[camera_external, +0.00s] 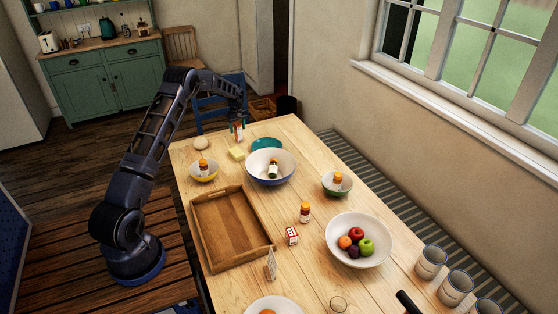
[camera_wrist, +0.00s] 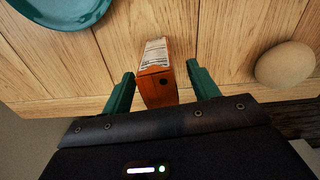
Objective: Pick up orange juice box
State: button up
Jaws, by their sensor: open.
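The orange juice box (camera_wrist: 156,82) stands between the two green fingers of my gripper (camera_wrist: 160,88) in the wrist view. It is an orange carton with a white printed side, and a dark round spot shows on its orange face. A gap shows between the box and the right finger; the left finger is very close to its left side, and I cannot tell if it touches. In the external view the box (camera_external: 239,133) is at the far end of the wooden table, under my gripper (camera_external: 239,118) and partly hidden by it. My gripper is open around the box.
A teal plate (camera_wrist: 62,8) lies to the left and a pale round object (camera_wrist: 285,65) to the right in the wrist view.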

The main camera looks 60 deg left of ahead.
jog(key=shift+f, duration=0.2)
jog(key=c, duration=1.2)
jog(key=shift+r, duration=0.1)
